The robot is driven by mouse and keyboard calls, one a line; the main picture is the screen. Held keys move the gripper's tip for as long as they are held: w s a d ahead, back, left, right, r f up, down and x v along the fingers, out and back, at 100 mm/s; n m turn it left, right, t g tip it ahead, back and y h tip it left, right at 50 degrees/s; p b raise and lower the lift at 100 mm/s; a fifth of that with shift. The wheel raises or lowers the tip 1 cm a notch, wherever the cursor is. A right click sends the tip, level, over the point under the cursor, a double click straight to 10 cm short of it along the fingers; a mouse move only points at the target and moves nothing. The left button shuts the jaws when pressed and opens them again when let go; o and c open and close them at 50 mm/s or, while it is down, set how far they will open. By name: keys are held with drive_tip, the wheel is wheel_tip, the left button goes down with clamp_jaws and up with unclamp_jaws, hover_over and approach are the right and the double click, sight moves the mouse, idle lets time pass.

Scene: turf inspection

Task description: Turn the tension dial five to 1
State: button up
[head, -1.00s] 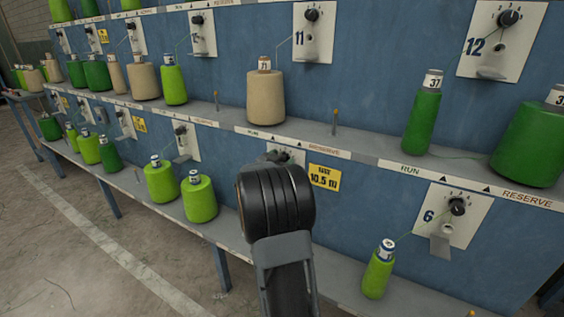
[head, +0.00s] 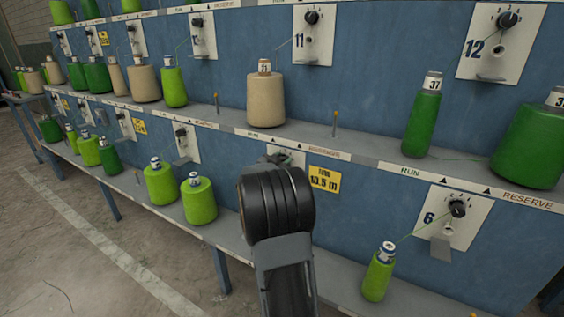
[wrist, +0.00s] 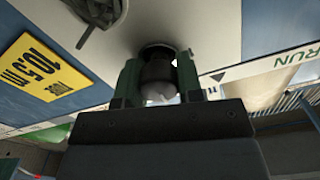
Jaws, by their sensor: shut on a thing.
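The tension dial (wrist: 158,72) is a dark round knob on a pale plate (wrist: 215,25), seen upside down in the wrist view. My gripper (wrist: 158,80) has its two green-sided fingers on either side of the knob and is shut on it. In the head view, my arm hides the dial and most of its plate (head: 299,158), between the yellow label and the tan cone's shelf. The number on this plate and the dial's pointer are not readable.
A yellow 10.5 m label (head: 324,180) is right of the plate. Dial six's plate (head: 432,238) is farther right, with a small green cone (head: 378,272) below. Two lime cones (head: 199,200) stand left of my arm. A tan cone (head: 265,100) stands above.

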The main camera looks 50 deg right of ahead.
drive_tip(key=shift+r+p, duration=0.1)
drive_tip(key=shift+p, duration=0.2)
drive_tip(key=n+p, duration=0.1)
drive_tip(key=p, duration=0.1)
drive_tip(key=n+p, duration=0.1)
drive_tip(key=p, duration=0.1)
drive_tip(key=shift+r+n, duration=0.25)
drive_tip(key=shift+n, duration=0.05)
drive_tip(key=n+p, duration=0.4)
drive_tip(key=p, duration=0.2)
drive_tip(key=shift+w+f+n, duration=0.1)
drive_tip(key=shift+n, duration=0.2)
drive_tip(key=n+p, duration=0.4)
drive_tip(key=shift+f+p, duration=0.1)
drive_tip(key=shift+p, duration=0.3)
drive_tip(key=shift+w+a+f+n+p, duration=0.1)
drive_tip(key=shift+f+n+p, duration=0.05)
drive_tip(key=shift+n+p, duration=0.8)
drive_tip(key=shift+f+n+p, duration=0.1)
drive_tip(key=shift+n+p, duration=0.4)
drive_tip(key=shift+n, duration=1.05)
drive_tip(key=o, duration=0.9)
